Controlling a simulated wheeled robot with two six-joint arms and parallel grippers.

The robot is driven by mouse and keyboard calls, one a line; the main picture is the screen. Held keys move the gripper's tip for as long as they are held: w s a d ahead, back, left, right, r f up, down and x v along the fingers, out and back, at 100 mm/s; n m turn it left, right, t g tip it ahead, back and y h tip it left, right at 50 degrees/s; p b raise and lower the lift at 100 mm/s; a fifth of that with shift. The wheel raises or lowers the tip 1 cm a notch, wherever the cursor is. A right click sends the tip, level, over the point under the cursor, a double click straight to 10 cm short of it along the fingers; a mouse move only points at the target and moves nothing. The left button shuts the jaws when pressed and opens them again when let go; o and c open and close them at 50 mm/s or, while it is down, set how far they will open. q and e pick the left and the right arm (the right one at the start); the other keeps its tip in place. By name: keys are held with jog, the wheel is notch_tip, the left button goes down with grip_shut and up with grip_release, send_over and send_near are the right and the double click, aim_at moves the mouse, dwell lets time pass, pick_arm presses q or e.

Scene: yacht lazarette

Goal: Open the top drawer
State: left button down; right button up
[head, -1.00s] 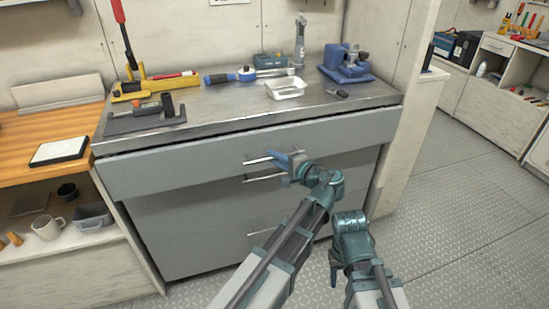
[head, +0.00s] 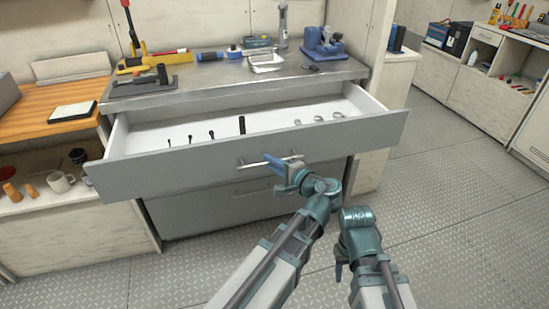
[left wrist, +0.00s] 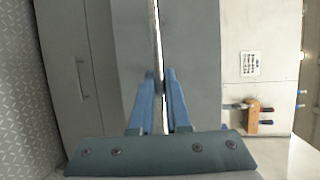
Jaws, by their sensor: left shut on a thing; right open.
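The top drawer (head: 200,170) of the grey cabinet is pulled well out and its white inside shows. Several small black and silver tools lie in it. My left gripper (head: 277,165) is shut on the drawer's bar handle (head: 252,164), near the bar's right half. In the left wrist view the blue fingers (left wrist: 160,95) close around the handle bar (left wrist: 156,40). My right gripper (head: 342,268) hangs low in front of the cabinet, right of the left arm, apart from the drawer; its fingers are partly hidden.
A lower drawer (head: 200,212) is shut below. The metal worktop (head: 200,93) above holds a white tray (head: 266,63), a blue vise-like tool (head: 323,42) and other tools. A wooden bench (head: 45,115) stands at the left. Floor (head: 450,190) at the right is clear.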

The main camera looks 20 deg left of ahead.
pick_arm(q)
jog(key=shift+s+d, duration=0.15)
jog(key=shift+s, duration=0.1)
pick_arm(e)
jog(key=shift+s+d, duration=0.1)
jog(key=shift+d, duration=0.05)
pick_arm(q)
jog(key=c, duration=0.9)
grip_release()
